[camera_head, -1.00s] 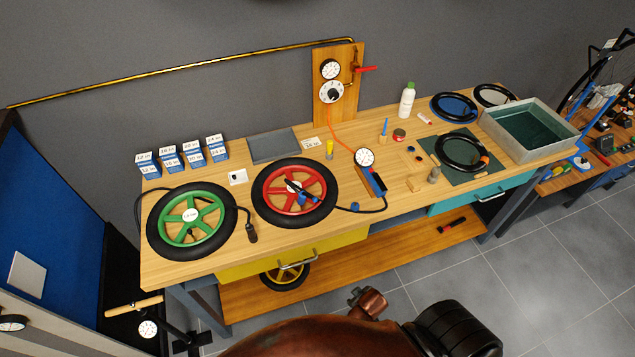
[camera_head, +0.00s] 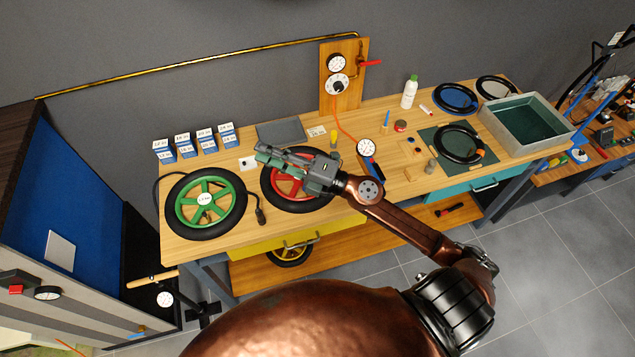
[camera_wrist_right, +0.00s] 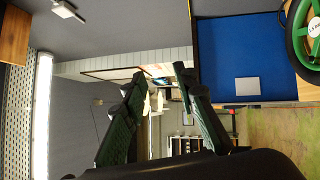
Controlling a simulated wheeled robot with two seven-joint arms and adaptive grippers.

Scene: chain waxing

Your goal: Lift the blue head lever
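The wheel with red spokes (camera_head: 280,187) and a black tyre lies flat on the bench. The blue pump head and its lever at this wheel's hub are hidden behind my right gripper and forearm in the head view. My right gripper (camera_head: 262,154) is above the red wheel, its fingers pointing left. In the right wrist view my right gripper (camera_wrist_right: 160,74) has its two fingers apart with nothing between them. That view shows part of the green wheel (camera_wrist_right: 296,45) but no pump head. My left gripper is in neither view.
The green-spoked wheel (camera_head: 206,203) lies left of the red one. A gauge (camera_head: 366,148) stands right of my gripper. Small blue-white boxes (camera_head: 183,146) line the back left. A grey tray (camera_head: 281,131) lies behind. A water tub (camera_head: 545,139) is far right.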

